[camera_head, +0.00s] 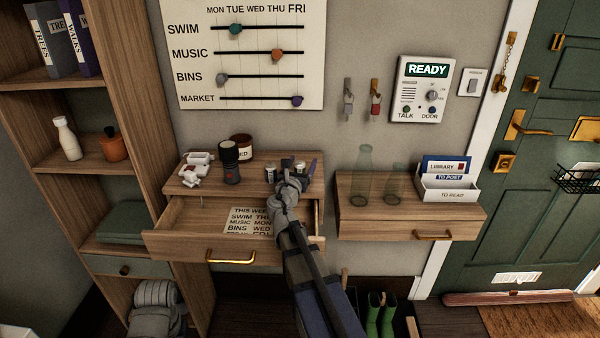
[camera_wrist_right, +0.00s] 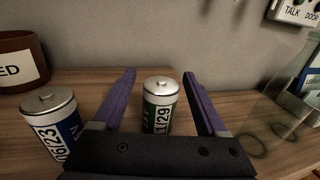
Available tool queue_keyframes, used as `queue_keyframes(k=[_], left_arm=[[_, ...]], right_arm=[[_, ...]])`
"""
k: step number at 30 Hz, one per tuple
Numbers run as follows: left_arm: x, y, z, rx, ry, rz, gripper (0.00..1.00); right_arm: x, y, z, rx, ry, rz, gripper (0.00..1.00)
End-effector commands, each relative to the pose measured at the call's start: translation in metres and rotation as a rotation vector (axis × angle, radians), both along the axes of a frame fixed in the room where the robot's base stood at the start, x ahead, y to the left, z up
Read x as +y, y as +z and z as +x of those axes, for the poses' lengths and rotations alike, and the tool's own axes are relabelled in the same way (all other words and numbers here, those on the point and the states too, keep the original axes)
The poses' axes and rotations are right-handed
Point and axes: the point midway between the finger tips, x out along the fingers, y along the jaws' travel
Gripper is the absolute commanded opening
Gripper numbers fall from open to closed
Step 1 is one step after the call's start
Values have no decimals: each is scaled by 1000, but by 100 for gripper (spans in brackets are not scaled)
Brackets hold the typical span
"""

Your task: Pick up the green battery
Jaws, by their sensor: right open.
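The green battery (camera_wrist_right: 160,106) stands upright in the right wrist view, a white label with dark print on its side. It is on the wooden top of the left bench unit (camera_head: 178,184). My right gripper (camera_wrist_right: 160,76) is open, with one purple finger on each side of the battery. A gap shows between the battery and each finger. The gripper body hides the battery's foot. In the head view my right gripper (camera_head: 299,172) is over the right end of that top and largely covers the battery. My left gripper is not in view.
A blue battery (camera_wrist_right: 52,124) stands just left of the gripper, near a brown labelled jar (camera_wrist_right: 20,62). A dark flashlight-like item (camera_head: 230,163) stands further left. The drawer (camera_head: 180,243) below is open, with a paper inside. Glass bottles (camera_head: 363,178) stand on the right unit.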

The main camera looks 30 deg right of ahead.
Motion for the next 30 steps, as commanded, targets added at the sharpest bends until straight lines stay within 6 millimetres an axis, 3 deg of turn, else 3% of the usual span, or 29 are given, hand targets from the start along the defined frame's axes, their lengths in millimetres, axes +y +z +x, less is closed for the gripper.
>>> queue_keyframes(k=[8,27,30], left_arm=[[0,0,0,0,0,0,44],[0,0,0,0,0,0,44],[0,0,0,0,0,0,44]], right_arm=[[-5,0,5,0,0,0,75],[-5,0,5,0,0,0,4],[-5,0,5,0,0,0,0]])
